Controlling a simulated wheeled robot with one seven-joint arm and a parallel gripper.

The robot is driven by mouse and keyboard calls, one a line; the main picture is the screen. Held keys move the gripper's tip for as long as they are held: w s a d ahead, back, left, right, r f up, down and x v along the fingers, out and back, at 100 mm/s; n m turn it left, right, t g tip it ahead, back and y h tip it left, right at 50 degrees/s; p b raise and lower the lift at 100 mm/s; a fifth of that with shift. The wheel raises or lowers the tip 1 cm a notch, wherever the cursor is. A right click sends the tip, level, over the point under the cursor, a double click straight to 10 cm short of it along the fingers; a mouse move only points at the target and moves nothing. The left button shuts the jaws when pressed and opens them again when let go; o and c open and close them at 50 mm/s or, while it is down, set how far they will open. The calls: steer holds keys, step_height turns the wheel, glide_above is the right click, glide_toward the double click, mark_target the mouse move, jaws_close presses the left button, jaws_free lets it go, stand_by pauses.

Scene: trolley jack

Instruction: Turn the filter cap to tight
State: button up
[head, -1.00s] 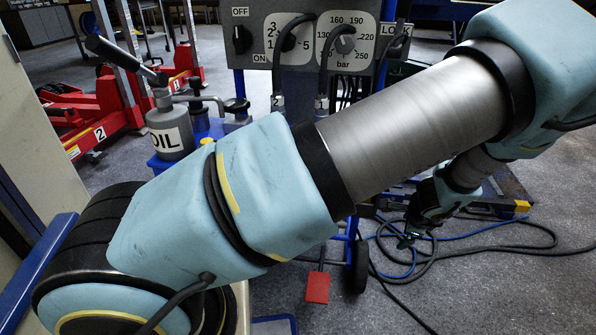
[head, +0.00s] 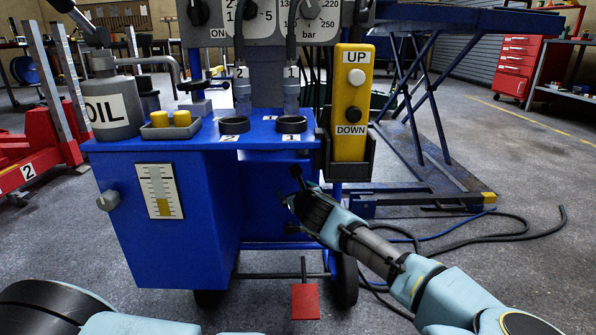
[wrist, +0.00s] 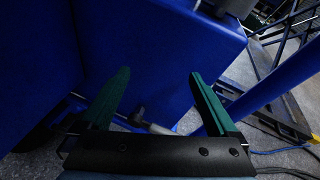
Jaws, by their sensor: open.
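My gripper (head: 292,188) is open and empty at the right front of the blue trolley (head: 165,235), below its top. In the wrist view its two green fingers (wrist: 160,74) stand apart before blue panels. A small dark knob with a pale stem (wrist: 138,115) shows low between the fingers; I cannot tell whether it is the filter cap. In the head view my gripper partly hides that area, and no part is marked as a filter cap. A grey knob (head: 107,201) sits on the trolley's left face.
A yellow UP/DOWN pendant (head: 350,105) stands in a black holder above my gripper. An OIL can (head: 111,108) and a tray with two yellow caps (head: 171,126) are on the trolley. A red pedal (head: 305,300) is below. Hoses (head: 500,232) lie on the floor at right.

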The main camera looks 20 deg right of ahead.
mark_target(305, 153)
step_height(305, 153, up, 8)
steer(key=s+d+r+m+t+h+b, duration=0.1)
steer(key=s+d+m+t+h+b, duration=0.1)
steer(key=d+m+t+h+b, duration=0.15)
steer(key=shift+m+g+y, duration=0.25)
steer(key=shift+g, duration=0.2)
steer(key=b+x, duration=0.1)
steer(key=x, duration=0.2)
steer(key=b+x, duration=0.3)
steer(key=x, duration=0.2)
steer(key=shift+w+f+b, duration=0.3)
steer(key=shift+w, duration=0.1)
steer(key=shift+w+d+r, duration=0.15)
steer(key=shift+w, duration=0.35)
steer(key=c, duration=1.4)
steer(key=shift+o, duration=0.2)
steer(key=shift+m+h, duration=0.3)
steer(key=shift+h, duration=0.2)
